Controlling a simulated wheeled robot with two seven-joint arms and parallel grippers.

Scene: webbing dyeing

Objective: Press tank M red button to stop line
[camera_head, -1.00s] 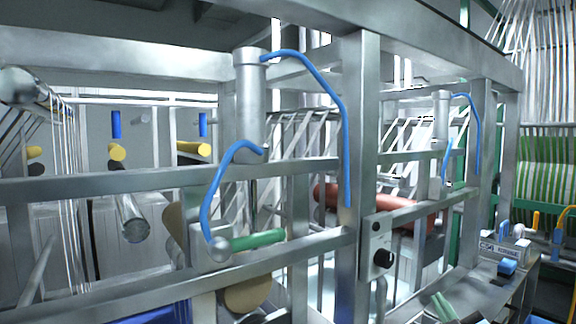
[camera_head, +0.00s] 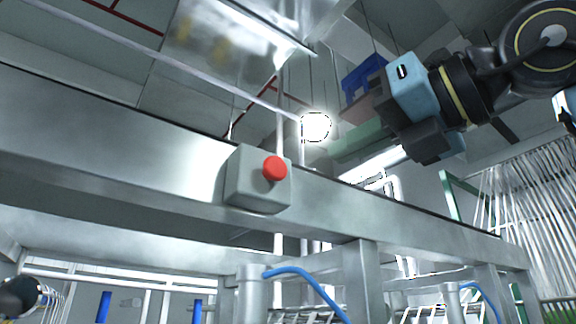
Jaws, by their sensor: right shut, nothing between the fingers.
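The red button (camera_head: 274,168) is a round red knob on the front of a small grey box (camera_head: 250,192). The box is fixed to a wide metal beam near the middle of the head view. My right gripper (camera_head: 350,145) comes in from the upper right, to the right of the button, with its fingers shut and empty. It points left toward the button's side and a gap shows between them in the picture. Its depth relative to the button is hard to tell. My left gripper is not in view.
The wide metal beam (camera_head: 120,115) slopes down from left to right across the view. Blue hoses (camera_head: 300,275) and metal posts stand below it. White strands (camera_head: 540,215) hang at the right. The space directly in front of the button looks clear.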

